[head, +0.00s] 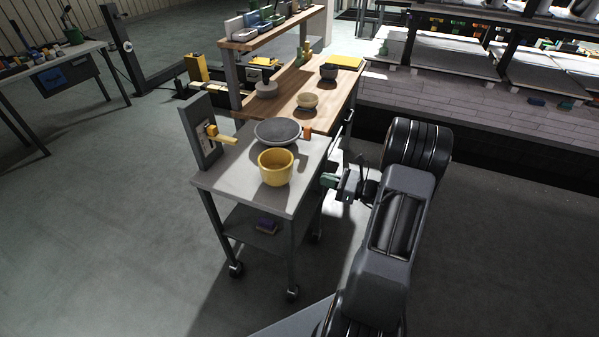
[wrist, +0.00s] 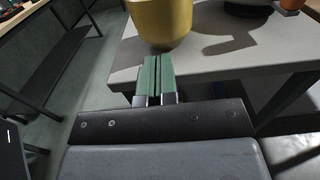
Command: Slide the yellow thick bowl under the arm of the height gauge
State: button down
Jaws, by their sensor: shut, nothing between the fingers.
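The yellow thick bowl (head: 276,167) stands upright on the front part of a grey cart top (head: 228,176). It also shows in the wrist view (wrist: 160,22), cut off by the top edge. The height gauge (head: 197,130) stands at the cart's left edge, and its yellow arm (head: 222,137) points right, behind and left of the bowl. My gripper (head: 327,180) is just off the cart's right edge. In the wrist view its green fingers (wrist: 156,75) are together and empty, pointing toward the bowl, with a small gap seeming to remain.
A grey wide bowl (head: 278,131) sits behind the yellow bowl, close to it. A small orange object (head: 307,132) is at the cart's right back edge. A wooden bench (head: 318,85) with several pots stands behind. The cart's front left top is clear.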

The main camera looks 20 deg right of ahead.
aim_at(277, 170)
jog(key=p+x, duration=0.1)
jog(key=x, duration=0.8)
jog(key=shift+a, duration=0.1)
jog(key=shift+w, duration=0.15)
